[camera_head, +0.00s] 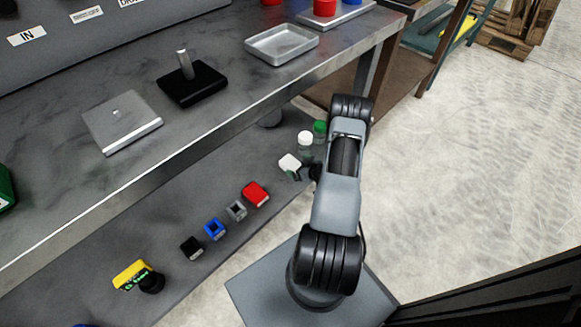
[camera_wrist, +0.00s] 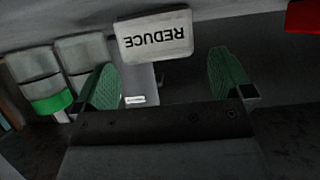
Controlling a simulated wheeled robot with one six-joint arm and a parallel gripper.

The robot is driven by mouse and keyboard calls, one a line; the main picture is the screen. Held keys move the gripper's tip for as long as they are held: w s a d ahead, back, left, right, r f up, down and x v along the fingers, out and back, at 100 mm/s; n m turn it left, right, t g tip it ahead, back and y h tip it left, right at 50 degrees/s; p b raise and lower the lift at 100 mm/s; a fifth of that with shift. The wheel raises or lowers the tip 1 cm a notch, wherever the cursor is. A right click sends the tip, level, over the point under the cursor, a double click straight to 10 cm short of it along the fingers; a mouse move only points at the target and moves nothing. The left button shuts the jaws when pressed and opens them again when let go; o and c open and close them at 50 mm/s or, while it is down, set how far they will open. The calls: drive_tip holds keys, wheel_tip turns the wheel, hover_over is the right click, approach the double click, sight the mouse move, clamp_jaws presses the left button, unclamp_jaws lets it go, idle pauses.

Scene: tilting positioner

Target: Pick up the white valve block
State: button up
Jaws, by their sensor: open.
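The white valve block (camera_head: 290,161) sits on the lower shelf, just left of my wrist in the head view. In the wrist view the white block (camera_wrist: 154,38) carries the word REDUCE upside down and lies just beyond the fingertips, toward the left finger. My gripper (camera_wrist: 166,76) is open, with its two green-padded fingers spread apart and nothing held between them. In the head view my gripper is mostly hidden behind my wrist and the block. I cannot tell whether a finger touches the block.
A red block (camera_head: 256,194), a grey block (camera_head: 236,210), a blue block (camera_head: 215,229) and a black block (camera_head: 191,248) line the shelf. White-capped (camera_head: 305,138) and green-capped (camera_head: 320,127) containers stand close behind the white block. The bench edge (camera_head: 200,138) overhangs the shelf.

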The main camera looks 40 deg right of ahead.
sight(293, 164)
drive_tip(key=shift+b+x, duration=0.75)
drive_tip(key=shift+x, duration=1.55)
drive_tip(key=shift+c, duration=0.2)
drive_tip(key=c, duration=1.5)
